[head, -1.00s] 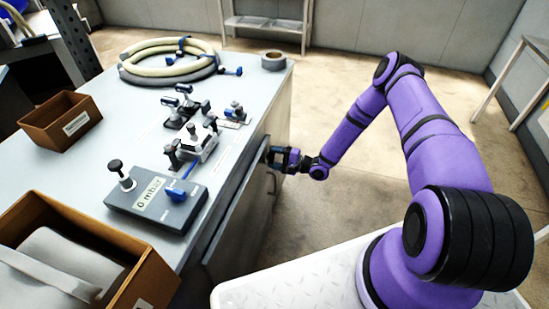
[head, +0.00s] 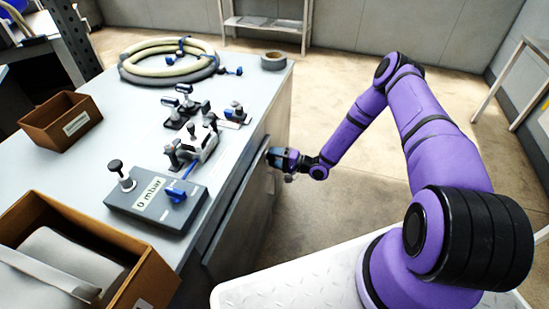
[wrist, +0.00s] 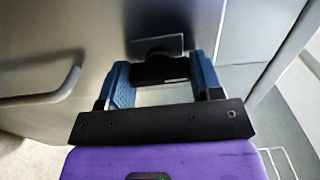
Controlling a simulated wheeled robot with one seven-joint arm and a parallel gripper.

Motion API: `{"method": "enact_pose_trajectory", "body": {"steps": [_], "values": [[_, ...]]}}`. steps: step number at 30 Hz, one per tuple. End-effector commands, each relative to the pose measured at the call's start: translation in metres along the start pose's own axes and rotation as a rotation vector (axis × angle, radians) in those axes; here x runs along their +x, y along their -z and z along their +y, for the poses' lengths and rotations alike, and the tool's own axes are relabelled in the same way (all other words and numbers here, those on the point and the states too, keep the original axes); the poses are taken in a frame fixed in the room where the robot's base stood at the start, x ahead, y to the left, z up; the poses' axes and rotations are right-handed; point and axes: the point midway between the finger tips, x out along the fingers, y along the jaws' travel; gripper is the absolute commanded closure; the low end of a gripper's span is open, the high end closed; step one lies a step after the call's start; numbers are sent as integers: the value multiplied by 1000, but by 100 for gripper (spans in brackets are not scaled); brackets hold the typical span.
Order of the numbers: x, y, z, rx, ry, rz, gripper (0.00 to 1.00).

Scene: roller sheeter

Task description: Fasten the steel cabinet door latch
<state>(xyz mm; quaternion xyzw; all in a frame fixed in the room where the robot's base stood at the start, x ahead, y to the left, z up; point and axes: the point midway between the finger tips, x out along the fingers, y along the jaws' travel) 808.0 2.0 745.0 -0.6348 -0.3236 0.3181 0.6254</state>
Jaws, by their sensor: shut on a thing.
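The steel cabinet door (head: 240,215) is on the front of the bench cabinet, and its grey face fills the upper left of the wrist view (wrist: 70,35). The latch shows in the wrist view as a black turning handle (wrist: 160,70) in front of a small grey plate. My gripper (wrist: 163,74) is shut on this handle, with one blue finger on each side. In the head view my gripper (head: 272,157) is at the cabinet front near its far end, and it hides the latch there.
A bar handle (wrist: 45,92) sticks out from the door at left in the wrist view. The bench top (head: 75,165) carries a gauge box (head: 155,210), valves, a coiled hose (head: 145,72), a tape roll (head: 273,61) and brown bins. Floor right of the cabinet is clear.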

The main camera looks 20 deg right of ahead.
Motion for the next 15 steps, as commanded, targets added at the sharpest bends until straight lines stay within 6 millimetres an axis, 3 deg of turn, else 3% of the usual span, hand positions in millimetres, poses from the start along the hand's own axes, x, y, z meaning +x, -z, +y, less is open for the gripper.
{"method": "enact_pose_trajectory", "body": {"steps": [4,5,8,15], "values": [[0,-1,1,-1,-1,-2,64],[0,-1,1,-1,-1,-2,38],[0,-1,1,0,-1,-1,15],[0,0,0,0,-1,-1,15]]}}
